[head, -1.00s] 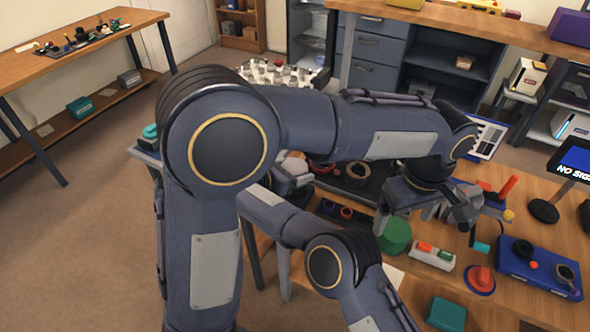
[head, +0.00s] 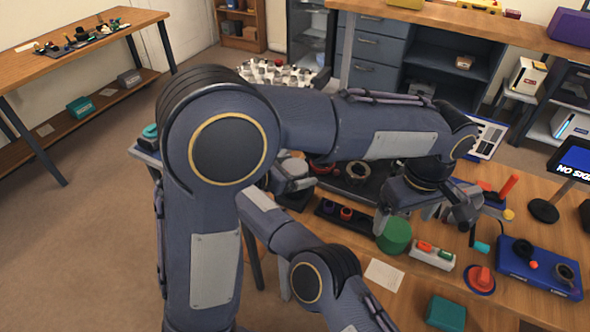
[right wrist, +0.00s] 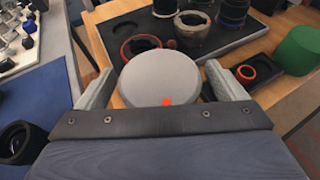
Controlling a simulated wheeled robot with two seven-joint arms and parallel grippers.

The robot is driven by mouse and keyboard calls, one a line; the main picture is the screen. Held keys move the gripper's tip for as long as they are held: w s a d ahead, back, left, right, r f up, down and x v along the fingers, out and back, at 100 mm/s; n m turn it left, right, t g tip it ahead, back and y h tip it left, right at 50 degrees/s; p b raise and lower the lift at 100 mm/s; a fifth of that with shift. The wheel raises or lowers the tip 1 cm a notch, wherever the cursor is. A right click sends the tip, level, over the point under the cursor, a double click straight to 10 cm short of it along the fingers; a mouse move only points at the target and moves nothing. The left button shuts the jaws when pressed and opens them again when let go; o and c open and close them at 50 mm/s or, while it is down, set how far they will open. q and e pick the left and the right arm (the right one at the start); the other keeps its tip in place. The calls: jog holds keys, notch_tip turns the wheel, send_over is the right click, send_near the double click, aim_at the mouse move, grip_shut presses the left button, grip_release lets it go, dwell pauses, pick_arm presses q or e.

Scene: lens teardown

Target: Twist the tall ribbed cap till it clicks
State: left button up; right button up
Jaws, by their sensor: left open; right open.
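A round grey cap (right wrist: 160,80) with a small orange-red mark at its near edge lies between the fingers of my right gripper (right wrist: 160,88) in the right wrist view. I see its flat top; its side and any ribs are hidden. The fingers are open, one on either side; I cannot tell whether they touch it. In the head view the cap (head: 293,166) shows partly beside my right gripper (head: 288,182). My left gripper (head: 456,216) is open over the right part of the workbench, partly hidden by its own wrist.
A dark tray (right wrist: 256,40) with several lens rings lies just beyond the cap. A green cylinder (head: 394,236), a blue tray (head: 540,266), a red knob (head: 481,279) and a teal block (head: 446,313) stand on the workbench. A paper sheet (head: 384,274) lies flat there.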

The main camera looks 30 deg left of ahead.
jog(key=v, duration=1.2)
jog(key=shift+r, duration=0.15)
jog(key=w+a+r+n+t+y, duration=0.15)
jog(key=r+n+t+y, duration=0.3)
jog(key=n, duration=0.45)
jog(key=w+a+r+n+t+y, duration=0.1)
jog(key=a+r+n+t+y, duration=0.25)
jog(key=r+n, duration=0.4)
jog(key=d+f+n+g+y, duration=0.5)
jog(key=d+f+n, duration=0.35)
jog(key=n, duration=0.85)
jog(key=d+f+n+g+y, duration=0.4)
jog(key=d+f+n, duration=0.4)
jog(key=n, duration=0.9)
jog(key=shift+m, duration=0.25)
jog(key=x, duration=0.3)
jog(key=r+x, duration=0.1)
jog(key=x, duration=0.6)
jog(key=shift+w+r, duration=0.2)
